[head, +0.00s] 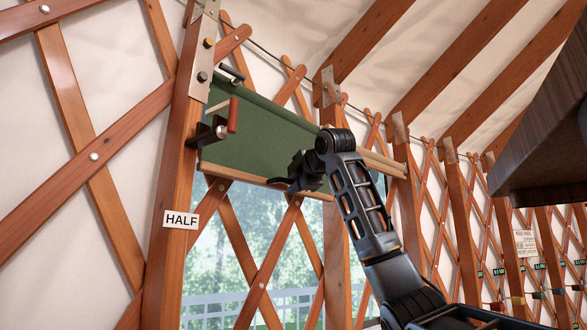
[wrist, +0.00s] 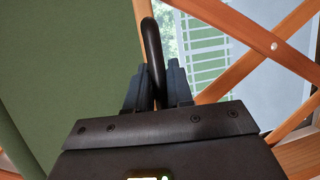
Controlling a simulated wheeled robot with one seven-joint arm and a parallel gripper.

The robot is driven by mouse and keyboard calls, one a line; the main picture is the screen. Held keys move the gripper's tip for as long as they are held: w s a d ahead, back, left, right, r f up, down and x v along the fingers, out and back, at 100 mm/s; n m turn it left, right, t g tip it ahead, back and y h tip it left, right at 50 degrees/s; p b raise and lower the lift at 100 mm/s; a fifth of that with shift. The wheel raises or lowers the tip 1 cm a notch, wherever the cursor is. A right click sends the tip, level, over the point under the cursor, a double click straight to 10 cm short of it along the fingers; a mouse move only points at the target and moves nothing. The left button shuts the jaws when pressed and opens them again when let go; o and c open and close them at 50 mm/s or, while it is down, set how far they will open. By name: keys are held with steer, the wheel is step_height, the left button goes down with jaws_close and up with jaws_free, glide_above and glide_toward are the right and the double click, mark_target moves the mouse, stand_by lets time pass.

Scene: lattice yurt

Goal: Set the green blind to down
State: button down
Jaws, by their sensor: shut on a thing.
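The green blind (head: 262,132) hangs partway over the upper part of the window in the head view, with a wooden bar (head: 232,174) along its lower edge. Clear window shows below it. My gripper (head: 278,183) is at this bar, right of its middle. In the wrist view my gripper (wrist: 158,88) is shut on a dark curved handle (wrist: 150,40), with one finger on each side. Green cloth fills the left of that view. How the handle joins the bar is hidden. A "HALF" label (head: 181,220) is on the left post, lower in the picture than the bar's left end.
A crank with a red grip (head: 233,115) sticks out beside the blind's left edge. Wooden lattice (head: 268,255) crosses the window below. A dark wooden slab (head: 545,130) juts in at right.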

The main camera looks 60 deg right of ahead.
step_height(320, 180, down, 43)
steer(key=b, duration=1.6)
steer(key=shift+f, duration=0.15)
steer(key=c, duration=1.1)
jaws_free()
steer(key=shift+s, duration=0.1)
steer(key=v, duration=0.7)
steer(key=shift+s+a, duration=0.2)
steer(key=shift+a, duration=0.1)
